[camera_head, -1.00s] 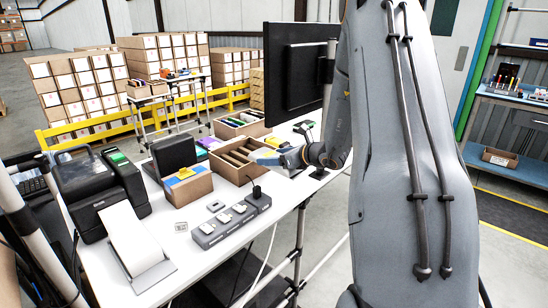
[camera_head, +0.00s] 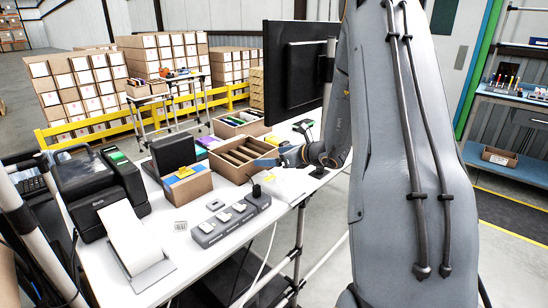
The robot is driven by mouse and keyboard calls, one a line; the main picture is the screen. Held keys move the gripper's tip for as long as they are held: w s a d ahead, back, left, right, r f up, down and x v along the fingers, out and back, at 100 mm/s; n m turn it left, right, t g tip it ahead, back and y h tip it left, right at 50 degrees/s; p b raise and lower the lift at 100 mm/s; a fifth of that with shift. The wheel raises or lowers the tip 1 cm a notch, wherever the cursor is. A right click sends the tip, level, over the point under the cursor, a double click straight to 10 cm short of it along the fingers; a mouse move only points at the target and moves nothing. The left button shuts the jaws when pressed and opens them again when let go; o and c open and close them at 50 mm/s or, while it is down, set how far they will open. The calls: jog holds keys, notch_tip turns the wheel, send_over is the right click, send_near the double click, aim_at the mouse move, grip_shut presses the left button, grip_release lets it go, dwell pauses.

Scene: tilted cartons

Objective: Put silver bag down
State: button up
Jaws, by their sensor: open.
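My gripper (camera_head: 268,162) is at the right end of the open carton with dividers (camera_head: 232,172), close to its rim. It is small and partly blurred in this view, with bluish fingertips pointing left. It is open. I cannot make out a silver bag for certain. A pale patch (camera_head: 287,184) lies on the white table just below my gripper, and I cannot tell whether it is the bag.
A black printer (camera_head: 100,190) is at the left. A monitor (camera_head: 297,75) stands behind. Another open carton (camera_head: 240,124) is farther back.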

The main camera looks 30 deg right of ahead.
jog(key=r+b+v, duration=0.1)
jog(key=b+v, duration=0.1)
jog(key=v, duration=1)
jog(key=s+a+f+n+g+y, duration=0.1)
jog(key=s+a+f+n+g, duration=0.3)
jog(key=a, duration=0.5)
jog(key=s+a+f+n+g+y, duration=0.1)
jog(key=s+a+n+g, duration=0.25)
jog(key=a+n, duration=0.4)
jog(key=s+a+f+n+g+h, duration=0.1)
jog(key=s+a+n+g+h, duration=0.1)
jog(key=s+n, duration=0.5)
jog(key=s+a+f+n+g+h, duration=0.2)
jog(key=s+a+n+h, duration=0.2)
jog(key=n, duration=0.9)
jog(key=s+a, duration=0.1)
jog(key=s, duration=0.2)
jog(key=shift+s+a+f+n+h, duration=0.25)
jog(key=shift+s+f+n+h, duration=0.05)
jog(key=shift+s+n, duration=0.1)
jog(key=shift+g, duration=0.25)
